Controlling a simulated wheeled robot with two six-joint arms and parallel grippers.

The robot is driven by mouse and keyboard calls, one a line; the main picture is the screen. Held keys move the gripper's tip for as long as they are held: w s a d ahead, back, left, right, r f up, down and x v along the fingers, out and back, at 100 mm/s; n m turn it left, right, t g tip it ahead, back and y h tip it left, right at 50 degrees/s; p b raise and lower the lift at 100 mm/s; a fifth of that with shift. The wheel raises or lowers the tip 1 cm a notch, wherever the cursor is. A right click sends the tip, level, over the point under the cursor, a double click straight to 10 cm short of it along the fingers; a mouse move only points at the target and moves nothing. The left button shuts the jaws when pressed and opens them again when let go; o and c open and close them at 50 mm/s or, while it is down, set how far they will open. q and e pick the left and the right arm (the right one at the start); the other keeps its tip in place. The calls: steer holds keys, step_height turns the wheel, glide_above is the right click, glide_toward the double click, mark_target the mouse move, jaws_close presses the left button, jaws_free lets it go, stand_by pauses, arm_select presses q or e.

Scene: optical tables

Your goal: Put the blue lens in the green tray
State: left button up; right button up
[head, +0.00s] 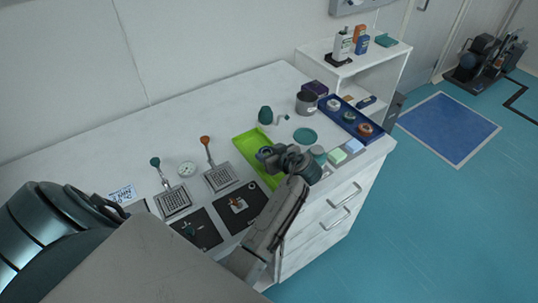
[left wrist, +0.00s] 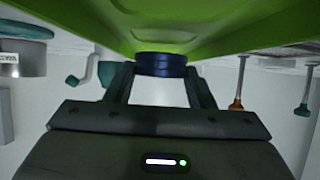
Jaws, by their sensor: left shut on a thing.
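The bright green tray (head: 246,140) lies on the white bench, partly hidden behind my left gripper and arm. My left gripper (head: 267,154) is over the tray's right part. It is shut on the blue lens (head: 262,151), a small dark blue round piece at its fingertips. In the left wrist view the blue lens (left wrist: 160,65) sits between the two fingertips (left wrist: 160,76), close to the green tray (left wrist: 235,35), which fills the top of that view. I cannot tell whether the lens touches the tray. My right gripper is not in view.
A blue tray (head: 338,103) with several round parts stands at the right. A metal mug (head: 306,103), a teal dish (head: 305,136) and a dark teal pot (head: 265,115) stand behind the gripper.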

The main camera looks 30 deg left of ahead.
arm_select(q)
steer(key=shift+f, duration=0.95)
steer(key=o, duration=0.5)
steer(key=shift+f, duration=0.15)
steer(key=shift+o, duration=1)
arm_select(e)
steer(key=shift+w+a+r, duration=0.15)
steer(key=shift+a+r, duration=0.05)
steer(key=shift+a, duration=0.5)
arm_select(q)
steer(key=shift+r, duration=0.2)
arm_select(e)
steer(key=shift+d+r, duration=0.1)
